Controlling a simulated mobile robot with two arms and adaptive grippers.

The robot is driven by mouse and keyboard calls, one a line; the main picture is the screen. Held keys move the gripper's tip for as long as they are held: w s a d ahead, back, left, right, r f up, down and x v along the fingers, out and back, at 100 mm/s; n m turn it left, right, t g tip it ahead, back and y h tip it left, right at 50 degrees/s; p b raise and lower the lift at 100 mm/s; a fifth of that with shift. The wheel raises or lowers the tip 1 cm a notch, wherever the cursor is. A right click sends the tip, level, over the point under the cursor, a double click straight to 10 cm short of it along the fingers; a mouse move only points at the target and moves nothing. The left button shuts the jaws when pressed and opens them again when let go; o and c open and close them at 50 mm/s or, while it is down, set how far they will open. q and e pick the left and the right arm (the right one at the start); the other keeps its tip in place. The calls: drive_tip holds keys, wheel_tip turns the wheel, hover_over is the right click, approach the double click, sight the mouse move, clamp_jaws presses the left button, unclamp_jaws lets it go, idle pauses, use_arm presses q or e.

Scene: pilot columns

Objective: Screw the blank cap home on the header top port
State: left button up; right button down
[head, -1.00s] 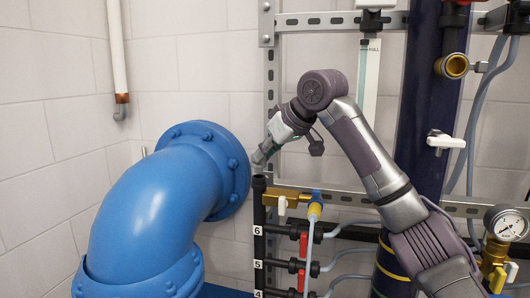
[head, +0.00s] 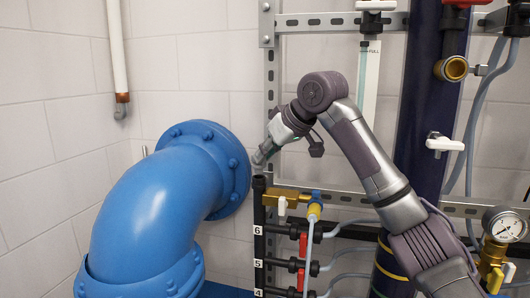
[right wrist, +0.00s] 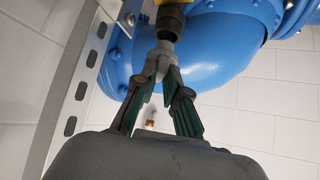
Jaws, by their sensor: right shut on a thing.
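The header (head: 259,222) is a black upright pipe with numbered branches. Its top port (head: 259,182) is the black upper end beside a brass valve. My right gripper (head: 262,158) is just above this port, its fingers tilted down and left. In the right wrist view the fingers (right wrist: 164,78) close on a small grey piece, the blank cap (right wrist: 164,47). The black port (right wrist: 170,22) shows close beyond the cap, its dark open end facing it. The cap looks apart from the port by a small gap. In the head view the cap is too small to make out. My left gripper is not in view.
A large blue pipe elbow (head: 160,205) stands close left of the header. A brass valve (head: 285,197) with a yellow fitting and hose sits right of the port. A slotted metal rail (head: 345,196) runs behind. A dark blue column (head: 426,120) and pressure gauge (head: 508,225) stand right.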

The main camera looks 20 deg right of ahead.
sight(258, 167)
drive_tip(key=shift+p, duration=0.3)
idle(0.4)
drive_tip(key=shift+f+b, duration=0.65)
drive_tip(key=shift+f, duration=0.5)
idle(0.3)
drive_tip(key=shift+a+f, duration=0.1)
drive_tip(key=shift+f, duration=0.15)
idle(0.4)
drive_tip(key=m+h, duration=0.1)
drive_tip(key=m+t+h, duration=0.1)
drive_tip(key=m, duration=0.1)
drive_tip(key=shift+s+a+r+m+h, duration=0.1)
drive_tip(key=shift+s+a+m+h, duration=0.05)
drive_tip(key=shift+a+m+h, duration=0.2)
drive_tip(key=shift+m+h, duration=0.45)
drive_tip(key=shift+a+r+m+h+p, duration=0.1)
drive_tip(key=shift+a+m+h+p, duration=0.2)
drive_tip(key=shift+m+h+p, duration=0.55)
drive_tip(key=m+h, duration=0.1)
drive_tip(key=m, duration=0.1)
drive_tip(key=shift+a+m+h+p, duration=0.2)
drive_tip(key=shift+m+h+p, duration=0.15)
drive_tip(key=shift+p, duration=0.05)
drive_tip(key=shift+g, duration=0.3)
